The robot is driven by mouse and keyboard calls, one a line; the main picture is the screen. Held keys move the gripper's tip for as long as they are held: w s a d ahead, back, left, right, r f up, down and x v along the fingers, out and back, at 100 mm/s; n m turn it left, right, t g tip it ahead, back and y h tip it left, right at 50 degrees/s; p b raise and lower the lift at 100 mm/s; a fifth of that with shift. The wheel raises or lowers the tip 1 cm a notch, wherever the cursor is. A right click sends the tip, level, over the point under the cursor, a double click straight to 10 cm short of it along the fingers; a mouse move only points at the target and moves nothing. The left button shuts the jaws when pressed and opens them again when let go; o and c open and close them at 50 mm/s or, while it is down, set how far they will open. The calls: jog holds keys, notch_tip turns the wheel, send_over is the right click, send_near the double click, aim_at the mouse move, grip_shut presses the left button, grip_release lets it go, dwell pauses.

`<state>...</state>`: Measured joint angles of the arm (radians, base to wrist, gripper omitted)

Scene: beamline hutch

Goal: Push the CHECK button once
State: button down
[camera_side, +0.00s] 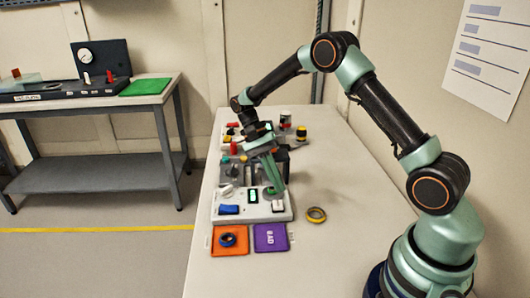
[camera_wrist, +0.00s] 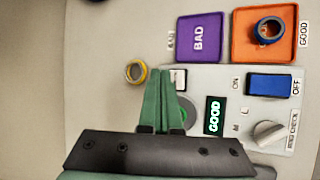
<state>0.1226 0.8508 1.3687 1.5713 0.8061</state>
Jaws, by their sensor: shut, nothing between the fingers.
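The ring-check panel (camera_side: 243,215) sits on the table in the side view and fills the middle of the wrist view. On it are a small white button (camera_wrist: 179,77) with lettering too small to read, a lit display reading GOOD (camera_wrist: 214,116), a blue ON/OFF rocker (camera_wrist: 269,86) and a white knob (camera_wrist: 268,133). A round green-grey spot (camera_wrist: 187,112) is partly hidden by my fingers. The white button also shows in the side view (camera_side: 278,206). My gripper (camera_wrist: 164,76) is shut and empty over the panel, its tips just beside the white button; contact cannot be told.
A purple BAD tray (camera_wrist: 198,40) and an orange GOOD tray (camera_wrist: 243,48) lie in front of the panel. A blue ring (camera_wrist: 268,30) is in the orange tray. A yellow ring (camera_side: 316,214) lies on the table. More devices (camera_side: 239,135) stand behind the panel.

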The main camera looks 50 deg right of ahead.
jog(key=shift+r, duration=1.25)
jog(key=shift+r, duration=0.1)
notch_tip(320, 180, up, 10)
jog(key=n+t, duration=0.4)
jog(key=t, duration=0.1)
send_over(276, 202)
jog(key=s+a, duration=0.2)
jog(key=s+a+r+n+t+h, duration=0.1)
jog(key=s+a+r+n+t, duration=0.1)
jog(key=s+r+n+t, duration=0.2)
jog(key=shift+s+a+n+t, duration=0.25)
jog(key=shift+s+n+t, duration=1.1)
jog(key=shift+t, duration=0.65)
dwell(1.6)
